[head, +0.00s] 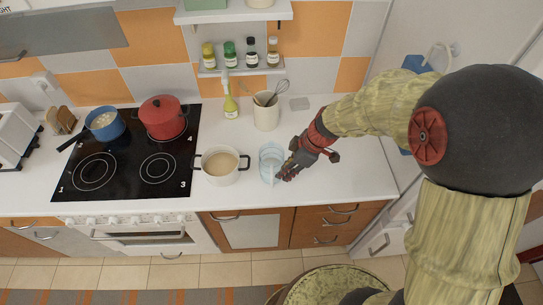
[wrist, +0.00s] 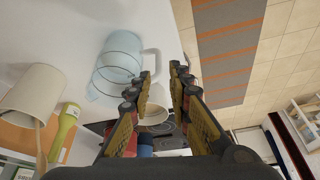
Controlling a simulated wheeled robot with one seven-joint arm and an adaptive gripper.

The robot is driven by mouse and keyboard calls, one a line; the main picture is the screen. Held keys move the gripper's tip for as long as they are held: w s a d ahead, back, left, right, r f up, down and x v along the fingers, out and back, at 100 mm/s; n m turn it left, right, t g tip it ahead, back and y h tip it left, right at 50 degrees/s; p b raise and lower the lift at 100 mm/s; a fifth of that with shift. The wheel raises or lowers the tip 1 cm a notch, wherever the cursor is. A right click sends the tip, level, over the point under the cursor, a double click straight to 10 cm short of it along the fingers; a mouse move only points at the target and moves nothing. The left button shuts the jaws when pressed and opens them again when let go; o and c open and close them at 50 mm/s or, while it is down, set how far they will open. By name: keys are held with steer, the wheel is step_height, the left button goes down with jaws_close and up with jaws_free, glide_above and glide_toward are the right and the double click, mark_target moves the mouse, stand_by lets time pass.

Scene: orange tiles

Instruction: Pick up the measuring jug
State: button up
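The measuring jug (head: 270,158) is clear, pale blue, and stands on the white counter, right of the white pot. In the wrist view the jug (wrist: 118,58) lies left of and beyond the fingertips, its handle (wrist: 153,62) pointing toward them. My gripper (head: 287,171) is close to the jug's right side in the head view and hides part of that side. In the wrist view my gripper (wrist: 161,72) has its fingers apart with nothing held between them. The left fingertip is close to the handle; I cannot tell whether it touches.
A white pot (head: 220,179) stands left of the jug. Behind are a utensil crock (head: 265,116) and an oil bottle (head: 230,106). The hob (head: 125,176) holds a red pot (head: 163,117) and blue pan (head: 104,124). The counter to the right (head: 350,180) is clear.

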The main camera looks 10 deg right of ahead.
mark_target(272, 184)
steer(key=x, duration=1.2)
steer(key=shift+w+f, duration=0.2)
steer(key=shift+f, duration=0.05)
steer(key=shift+c, duration=0.4)
steer(key=c, duration=0.4)
jaws_close()
